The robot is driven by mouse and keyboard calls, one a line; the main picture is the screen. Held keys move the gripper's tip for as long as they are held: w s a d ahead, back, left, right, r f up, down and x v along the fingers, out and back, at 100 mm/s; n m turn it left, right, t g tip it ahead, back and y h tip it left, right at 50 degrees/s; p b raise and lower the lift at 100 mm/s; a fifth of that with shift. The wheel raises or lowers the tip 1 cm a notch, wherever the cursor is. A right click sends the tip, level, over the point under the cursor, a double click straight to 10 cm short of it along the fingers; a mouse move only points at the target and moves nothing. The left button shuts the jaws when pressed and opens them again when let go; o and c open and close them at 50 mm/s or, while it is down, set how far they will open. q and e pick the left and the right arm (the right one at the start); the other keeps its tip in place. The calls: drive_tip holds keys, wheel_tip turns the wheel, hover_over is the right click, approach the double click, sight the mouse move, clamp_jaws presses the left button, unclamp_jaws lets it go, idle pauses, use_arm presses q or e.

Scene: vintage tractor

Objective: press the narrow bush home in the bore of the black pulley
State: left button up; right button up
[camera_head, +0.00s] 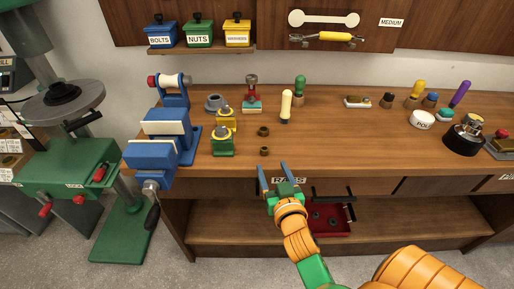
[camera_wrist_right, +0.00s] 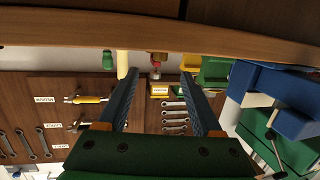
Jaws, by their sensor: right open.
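Two small brown bushes stand on the bench: one farther back (camera_head: 263,131) and one nearer the front edge (camera_head: 264,151). They are too small to tell surely which is the narrow one. A dark, round, stepped piece that looks like the black pulley (camera_head: 62,93) lies on the round grey plate of the green machine at the far left; its bore does not show clearly. My right gripper (camera_head: 272,168) is open and empty at the bench's front edge, just before the nearer bush. Its two blue fingers also show apart in the right wrist view (camera_wrist_right: 160,80). My left gripper is not in view.
A blue vise (camera_head: 160,130) stands left of the bushes. Green and yellow blocks (camera_head: 223,143) and a screwdriver-like handle (camera_head: 286,105) stand close by. A red tray (camera_head: 330,218) sits on the lower shelf. The bench right of the bushes is mostly clear.

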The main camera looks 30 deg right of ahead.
sight(265, 153)
drive_tip(key=x, duration=0.7)
drive_tip(key=shift+w+f+p, duration=0.1)
drive_tip(key=shift+p, duration=0.3)
drive_tip(key=shift+w+f, duration=0.15)
drive_tip(key=shift+w, duration=0.05)
drive_tip(key=shift+s, duration=0.1)
clamp_jaws()
